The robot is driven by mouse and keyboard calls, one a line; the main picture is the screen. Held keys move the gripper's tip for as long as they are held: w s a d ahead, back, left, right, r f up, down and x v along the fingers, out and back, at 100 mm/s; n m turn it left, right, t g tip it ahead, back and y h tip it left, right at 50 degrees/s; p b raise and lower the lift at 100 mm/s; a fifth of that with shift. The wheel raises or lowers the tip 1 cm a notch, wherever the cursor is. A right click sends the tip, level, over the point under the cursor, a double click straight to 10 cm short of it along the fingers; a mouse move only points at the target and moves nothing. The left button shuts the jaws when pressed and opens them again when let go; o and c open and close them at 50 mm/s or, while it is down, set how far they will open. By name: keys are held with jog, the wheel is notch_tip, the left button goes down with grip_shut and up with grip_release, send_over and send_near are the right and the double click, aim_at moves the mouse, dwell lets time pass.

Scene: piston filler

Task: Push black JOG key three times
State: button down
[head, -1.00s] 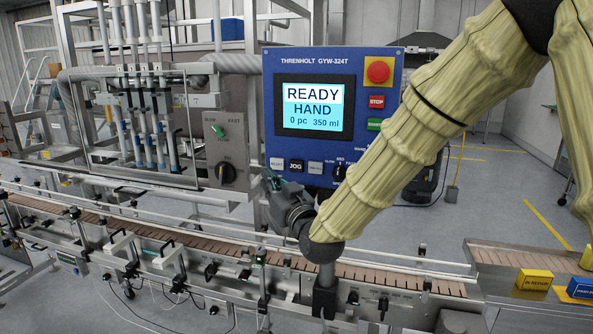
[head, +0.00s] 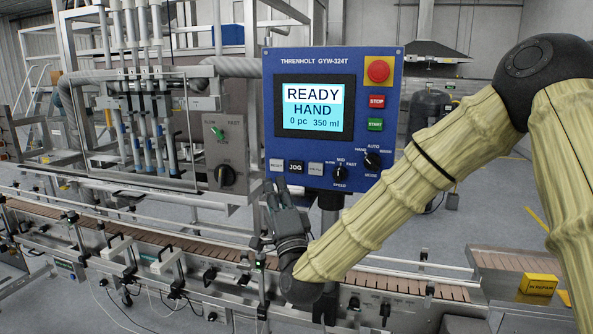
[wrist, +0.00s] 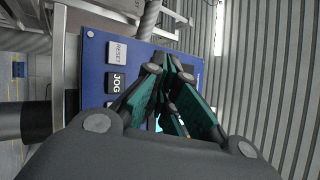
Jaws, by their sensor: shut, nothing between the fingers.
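The black JOG key (head: 295,167) is in the bottom row of the blue control panel (head: 391,60), between two grey keys. In the wrist view the JOG key (wrist: 117,83) shows to the left of the fingers, below the RESET key (wrist: 117,53). My gripper (head: 274,183) is shut and empty, its fingers pointing up just below the panel's lower left edge. In the wrist view my gripper (wrist: 168,62) has its fingertips together in front of the panel. I cannot tell whether the fingertips touch the panel. The screen (head: 312,107) reads READY, HAND, 0 pc, 350 ml.
A red emergency button (head: 378,71), a red STOP key (head: 377,101) and a green START key (head: 375,125) are on the panel's right side. Two rotary knobs sit below. The conveyor (head: 190,247) runs beneath, and the filler's nozzles stand at left.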

aim_at(296, 167)
dwell(0.4)
jog(key=shift+w+d+p, duration=0.2)
jog(key=shift+w+d, duration=0.25)
jog(key=shift+w, duration=0.95)
jog(key=shift+w+d+p, duration=0.15)
jog(key=shift+w+d, duration=0.3)
jog(key=shift+w, duration=0.95)
jog(key=shift+w+d+p, duration=0.2)
jog(key=shift+w+d, duration=0.25)
jog(key=shift+w, duration=0.95)
jog(key=shift+w, duration=0.1)
jog(key=shift+w+d+b, duration=0.1)
jog(key=shift+b, duration=0.2)
jog(key=shift+w, duration=0.1)
jog(key=shift+w+d+r+b, duration=0.1)
jog(key=shift+w+d+b, duration=0.3)
jog(key=shift+b, duration=0.2)
